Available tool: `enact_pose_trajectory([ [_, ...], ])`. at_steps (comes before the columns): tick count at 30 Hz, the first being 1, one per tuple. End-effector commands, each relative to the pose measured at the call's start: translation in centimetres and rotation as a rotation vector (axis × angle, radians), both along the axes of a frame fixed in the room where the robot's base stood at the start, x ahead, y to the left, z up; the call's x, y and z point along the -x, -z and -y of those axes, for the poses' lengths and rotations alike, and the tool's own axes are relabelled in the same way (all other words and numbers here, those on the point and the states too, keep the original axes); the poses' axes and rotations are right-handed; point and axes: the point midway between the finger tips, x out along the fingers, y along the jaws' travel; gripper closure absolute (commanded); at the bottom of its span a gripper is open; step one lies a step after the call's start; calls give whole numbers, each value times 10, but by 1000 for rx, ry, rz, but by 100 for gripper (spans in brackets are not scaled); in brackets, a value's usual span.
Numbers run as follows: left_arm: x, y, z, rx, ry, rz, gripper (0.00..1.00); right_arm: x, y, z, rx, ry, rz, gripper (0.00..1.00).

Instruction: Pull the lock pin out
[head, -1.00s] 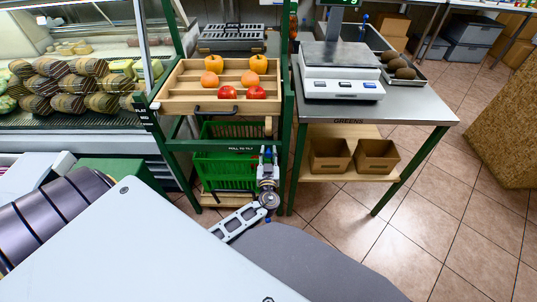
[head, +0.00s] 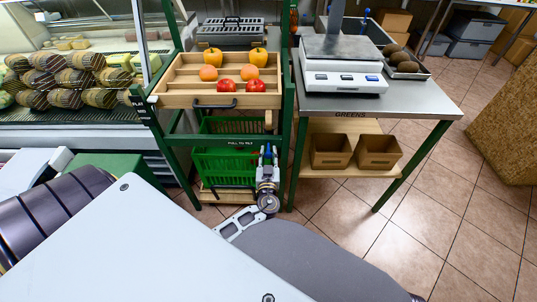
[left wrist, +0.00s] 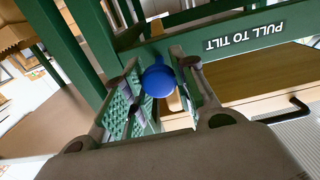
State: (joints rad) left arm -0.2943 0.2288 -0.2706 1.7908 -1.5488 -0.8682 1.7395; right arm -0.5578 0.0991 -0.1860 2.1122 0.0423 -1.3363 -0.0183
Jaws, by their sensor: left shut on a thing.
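The lock pin shows as a blue knob (left wrist: 158,80) in the left wrist view, between the fingers of my left gripper (left wrist: 152,85). The fingers are shut on the knob. The pin's shaft is hidden, so I cannot tell how far it sits in the green rail (left wrist: 225,38) marked "PULL TO TILT". In the head view my left gripper (head: 267,158) is at the right end of this rail, below the wooden tray (head: 180,101), with a bit of blue between its fingers. My right gripper is not in view.
The tray holds peppers, oranges and red fruit, with a dark handle (head: 213,105) in front. A green basket (head: 224,168) is below. A scale (head: 342,80) stands on the table (head: 410,106) to the right. Floor between the table legs and the wooden block is open.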

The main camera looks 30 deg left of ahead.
Motion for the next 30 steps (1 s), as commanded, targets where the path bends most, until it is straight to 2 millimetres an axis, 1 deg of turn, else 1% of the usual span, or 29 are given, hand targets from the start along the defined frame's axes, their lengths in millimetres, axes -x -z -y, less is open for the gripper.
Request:
enact_pose_trajectory([
  [8, 2, 2, 3, 2, 2, -5, 100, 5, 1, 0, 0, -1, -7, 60],
  [9, 3, 2, 3, 2, 2, -5, 69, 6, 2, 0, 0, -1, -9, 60],
  [13, 2, 1, 3, 1, 1, -4, 52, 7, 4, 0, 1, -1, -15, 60],
  [14, 2, 1, 2, 1, 1, -4, 50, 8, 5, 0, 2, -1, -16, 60],
  [20, 2, 1, 2, 1, 1, -3, 50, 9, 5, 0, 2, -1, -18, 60],
  [24, 2, 1, 2, 1, 1, -3, 50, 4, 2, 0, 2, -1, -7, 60],
  [30, 9, 1, 6, 1, 0, -3, 50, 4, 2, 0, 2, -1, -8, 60],
])
